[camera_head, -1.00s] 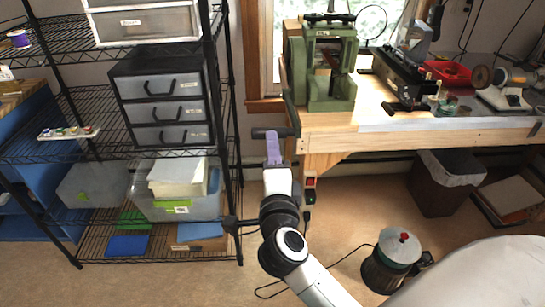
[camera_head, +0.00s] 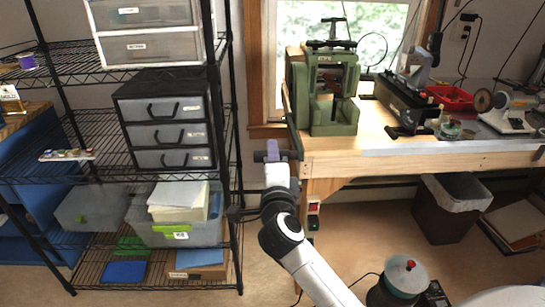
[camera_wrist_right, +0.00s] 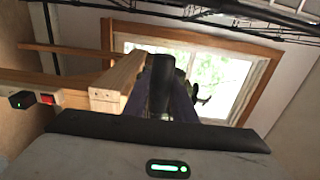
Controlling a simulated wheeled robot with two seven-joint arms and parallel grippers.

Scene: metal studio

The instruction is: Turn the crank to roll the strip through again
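The green rolling mill (camera_head: 333,115) stands on the left end of the wooden bench. Its dark crank arm (camera_head: 291,118) runs down the mill's left side, and the black handle (camera_head: 262,156) points left from its lower end, by the bench's front corner. My right gripper (camera_head: 272,151) is at this handle. In the right wrist view the dark handle (camera_wrist_right: 160,85) stands between the two purple fingers, which look closed on it. Where the fingers touch is partly hidden. I cannot make out the strip at the rollers. My left gripper is not in view.
A wire shelf (camera_head: 110,175) with drawers and bins stands close on the left of my right arm. The bench (camera_head: 400,153) holds several tools right of the mill. A canister with a red knob (camera_head: 405,275) and a bin (camera_head: 452,210) stand on the floor.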

